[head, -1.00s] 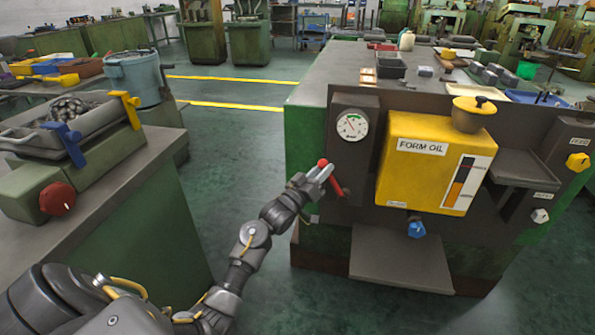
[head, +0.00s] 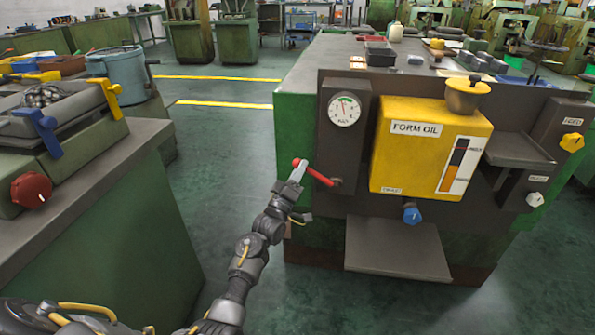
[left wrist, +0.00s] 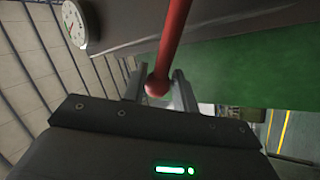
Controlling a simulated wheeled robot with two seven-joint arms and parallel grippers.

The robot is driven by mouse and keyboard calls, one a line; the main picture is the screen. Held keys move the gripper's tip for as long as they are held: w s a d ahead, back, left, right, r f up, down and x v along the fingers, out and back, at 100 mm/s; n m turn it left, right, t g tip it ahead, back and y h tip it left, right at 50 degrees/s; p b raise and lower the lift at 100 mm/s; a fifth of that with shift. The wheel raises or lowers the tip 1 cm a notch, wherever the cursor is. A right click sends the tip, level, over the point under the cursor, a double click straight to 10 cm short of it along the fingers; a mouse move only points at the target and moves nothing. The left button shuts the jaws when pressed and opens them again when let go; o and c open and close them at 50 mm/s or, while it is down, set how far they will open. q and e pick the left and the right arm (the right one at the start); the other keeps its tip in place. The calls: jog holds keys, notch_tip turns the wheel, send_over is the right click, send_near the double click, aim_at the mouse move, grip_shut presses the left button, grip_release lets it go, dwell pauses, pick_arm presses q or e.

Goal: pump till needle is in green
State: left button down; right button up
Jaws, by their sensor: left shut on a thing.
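The red pump lever (head: 318,175) sticks out to the left from the dark panel, its red ball knob (head: 296,162) at the outer end. My left gripper (head: 298,171) is shut on the lever near the knob. In the left wrist view the red lever (left wrist: 173,45) runs upward from its knob (left wrist: 158,87), between the two fingers of my left gripper (left wrist: 158,91). The round white gauge (head: 344,109) is above the lever; its small needle points roughly upward, near a green band at the top. The gauge's edge also shows in the left wrist view (left wrist: 74,24). My right gripper is out of view.
The yellow FORM OIL tank (head: 428,150) stands right of the gauge, with a blue knob (head: 411,215) below it. A grey tray (head: 398,250) juts out under the panel. A left bench (head: 100,170) carries a red knob (head: 31,189). Green floor lies between.

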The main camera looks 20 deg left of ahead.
pick_arm(q)
jog(key=shift+a, duration=0.15)
jog(key=c, duration=1.4)
grip_release()
jog(key=shift+a, duration=0.1)
jog(key=shift+o, duration=0.2)
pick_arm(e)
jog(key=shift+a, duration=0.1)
